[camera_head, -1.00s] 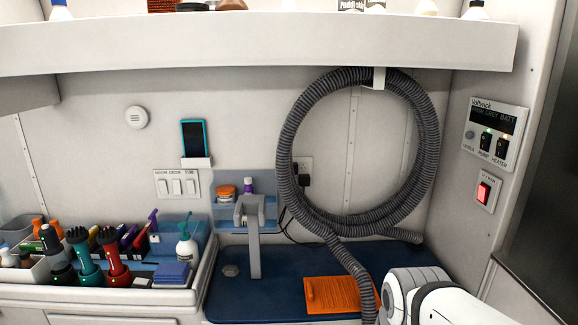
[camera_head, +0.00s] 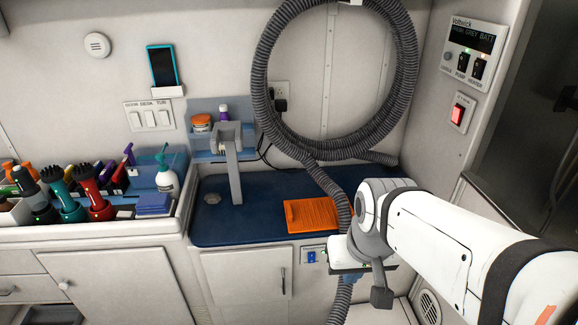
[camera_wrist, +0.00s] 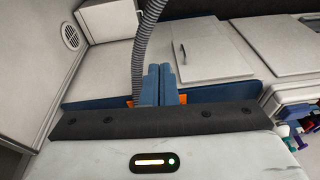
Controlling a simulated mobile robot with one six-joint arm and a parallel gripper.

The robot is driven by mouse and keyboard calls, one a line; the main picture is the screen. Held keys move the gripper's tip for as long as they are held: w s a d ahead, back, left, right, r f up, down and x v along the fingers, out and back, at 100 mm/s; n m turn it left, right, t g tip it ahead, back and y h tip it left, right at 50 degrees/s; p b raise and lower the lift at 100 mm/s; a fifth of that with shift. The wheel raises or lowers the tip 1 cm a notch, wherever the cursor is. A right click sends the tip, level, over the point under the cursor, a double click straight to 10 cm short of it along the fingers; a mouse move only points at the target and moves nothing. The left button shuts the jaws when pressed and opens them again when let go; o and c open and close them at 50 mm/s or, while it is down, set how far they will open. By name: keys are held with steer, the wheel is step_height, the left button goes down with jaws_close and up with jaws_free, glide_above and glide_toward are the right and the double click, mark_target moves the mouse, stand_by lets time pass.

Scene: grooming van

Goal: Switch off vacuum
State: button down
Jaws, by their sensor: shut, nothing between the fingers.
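The grey ribbed vacuum hose (camera_head: 262,75) hangs coiled on the back wall and runs down past the counter front. It also shows in the wrist view (camera_wrist: 141,50). A small panel with a blue switch (camera_head: 311,257) is on the cabinet front under the counter; its label is too small to read. A red lit switch (camera_head: 457,115) is on the right wall, below the panel with two switches (camera_head: 471,63). My gripper (camera_head: 350,279) is in front of the counter by the hose, largely hidden by my wrist. In the wrist view its blue fingers (camera_wrist: 160,70) are together and empty.
A tray of bottles and tools (camera_head: 110,225) is further left. A cabinet door (camera_head: 240,280) with a handle is below. A round vent (camera_head: 428,305) is at lower right.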

mark_target(312, 258)
steer(key=w+a+f+m+t+y+b, duration=0.1)
steer(key=w+a+f+m+y+b, duration=0.15)
steer(key=w+f+b, duration=0.45)
steer(key=w+a+f+m+y+b, duration=0.1)
steer(key=w+a+f+y+b, duration=0.3)
steer(key=f, duration=0.6)
steer(key=w+d+f+m+t+h+b, duration=0.1)
steer(key=w+d+f+m+b, duration=0.2)
steer(key=f+b, duration=0.3)
steer(key=w+d+f+m+t+h+b, duration=0.2)
steer(key=w+d+f+m+b, duration=0.1)
steer(key=f, duration=0.9)
steer(key=w+m+b, duration=0.1)
steer(key=w+b, duration=0.1)
steer(key=b, duration=0.1)
steer(key=shift+d+f+t, duration=0.3)
steer(key=shift+d, duration=0.1)
steer(key=shift+w, duration=0.15)
steer(key=w+f+p, duration=0.1)
steer(key=w+p, duration=0.1)
steer(key=w, duration=0.6)
steer(key=shift+w+a+f, duration=0.15)
steer(key=shift+w+a, duration=0.05)
steer(key=shift+w, duration=0.1)
